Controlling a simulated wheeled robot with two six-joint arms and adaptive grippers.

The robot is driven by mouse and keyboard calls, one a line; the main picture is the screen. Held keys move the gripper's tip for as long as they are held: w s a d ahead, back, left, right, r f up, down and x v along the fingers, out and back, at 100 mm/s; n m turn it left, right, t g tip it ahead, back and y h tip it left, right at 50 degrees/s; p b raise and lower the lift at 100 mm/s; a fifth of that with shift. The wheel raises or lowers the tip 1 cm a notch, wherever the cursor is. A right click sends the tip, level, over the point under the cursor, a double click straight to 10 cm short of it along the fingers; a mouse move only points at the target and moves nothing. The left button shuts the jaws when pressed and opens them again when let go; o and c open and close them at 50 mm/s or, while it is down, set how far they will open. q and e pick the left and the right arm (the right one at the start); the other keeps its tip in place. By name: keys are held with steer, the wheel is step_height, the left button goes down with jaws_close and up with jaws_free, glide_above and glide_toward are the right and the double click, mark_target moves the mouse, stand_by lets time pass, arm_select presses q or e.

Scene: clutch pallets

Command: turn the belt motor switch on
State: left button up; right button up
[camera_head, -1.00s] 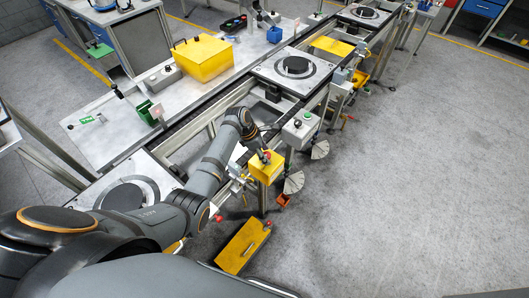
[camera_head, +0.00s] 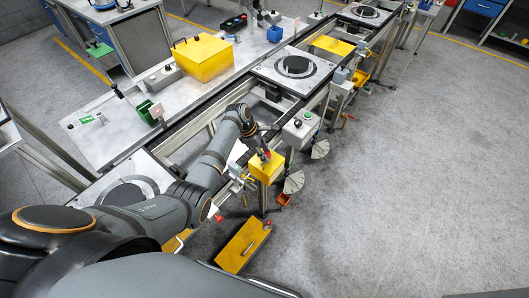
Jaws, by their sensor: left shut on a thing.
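A yellow switch box (camera_head: 265,172) is mounted on a post at the front side of the conveyor line, near the middle of the view. A small red knob (camera_head: 267,156) shows on its top; I take it for the belt motor switch. My left arm reaches in from the lower left, and my left gripper (camera_head: 264,153) points down at the top of the box. It is shut on the red knob, as far as the small picture shows; the fingertips partly hide it. How far the knob is turned cannot be made out. My right gripper is not in view.
A grey box with a green button (camera_head: 298,128) stands just right along the conveyor. Pallets with dark discs (camera_head: 294,66) sit on the line. A yellow box (camera_head: 203,57) stands on the bench. The floor at right is clear.

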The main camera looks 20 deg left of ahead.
arm_select(q)
steer(key=shift+w+m+g, duration=0.15)
steer(key=shift+m+g, duration=0.15)
steer(key=shift+m, duration=0.6)
steer(key=shift+m+g+b, duration=0.4)
steer(key=shift+m, duration=0.6)
steer(key=m+b, duration=0.1)
steer(key=m+g+b, duration=0.1)
steer(key=m, duration=0.1)
steer(key=shift+w+f, duration=0.15)
steer(key=shift+w, duration=0.05)
steer(key=m+g+b, duration=0.1)
steer(key=m+b, duration=0.1)
steer(key=m+y+b, duration=0.1)
steer(key=m+b, duration=0.1)
steer(key=m, duration=0.1)
steer(key=shift+w+d+g+b, duration=0.15)
steer(key=shift+g+b, duration=0.15)
steer(key=shift+g, duration=0.1)
steer(key=shift+m+g+y+b, duration=0.3)
steer(key=shift+m+b, duration=0.8)
steer(key=shift+d+m+y+b, duration=0.1)
steer(key=shift+m+y+b, duration=0.2)
steer(key=shift+m+b, duration=0.7)
steer(key=shift+r, duration=0.2)
steer(key=o, duration=1.1)
steer(key=shift+g, duration=0.3)
